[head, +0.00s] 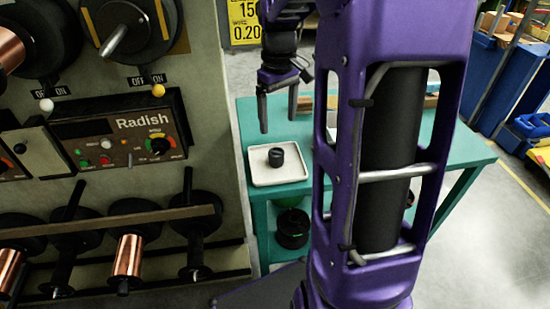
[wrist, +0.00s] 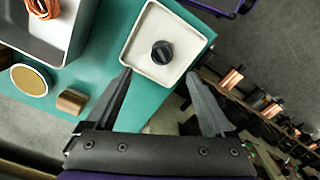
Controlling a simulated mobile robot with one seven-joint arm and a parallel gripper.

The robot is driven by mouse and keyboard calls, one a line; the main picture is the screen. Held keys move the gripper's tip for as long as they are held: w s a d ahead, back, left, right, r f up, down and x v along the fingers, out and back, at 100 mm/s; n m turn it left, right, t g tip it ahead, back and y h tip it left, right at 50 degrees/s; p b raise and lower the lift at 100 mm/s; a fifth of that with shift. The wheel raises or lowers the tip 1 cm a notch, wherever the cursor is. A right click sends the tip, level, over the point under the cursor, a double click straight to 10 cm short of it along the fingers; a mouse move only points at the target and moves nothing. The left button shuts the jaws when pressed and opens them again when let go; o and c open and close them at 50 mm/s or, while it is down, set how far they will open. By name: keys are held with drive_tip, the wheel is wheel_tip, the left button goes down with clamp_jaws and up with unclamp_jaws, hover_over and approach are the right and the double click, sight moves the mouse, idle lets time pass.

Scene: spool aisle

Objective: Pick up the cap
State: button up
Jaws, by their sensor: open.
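The cap (head: 276,157) is a small black round piece. It sits on a square white tray (head: 262,178) on the teal table (head: 467,147). In the wrist view the cap (wrist: 162,52) shows from above with a ridge across its top, near the middle of the tray (wrist: 138,64). My gripper (head: 278,115) is open and empty, its fingers pointing down above the tray in the head view. In the wrist view my gripper (wrist: 158,88) has its fingertips apart, with the cap ahead of them and not between them.
In the wrist view, a grey bin (wrist: 68,50) with a copper coil, a round tin (wrist: 32,80) and a brown block (wrist: 72,101) are on the table beside the tray. A machine panel (head: 120,138) and copper spools (head: 128,255) stand at left.

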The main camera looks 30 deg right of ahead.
sight(276, 152)
drive_tip(key=f+b, duration=0.1)
drive_tip(key=f, duration=1)
drive_tip(key=shift+a+f+b, duration=0.2)
drive_tip(key=shift+f+b, duration=0.1)
drive_tip(key=shift+b, duration=0.05)
clamp_jaws()
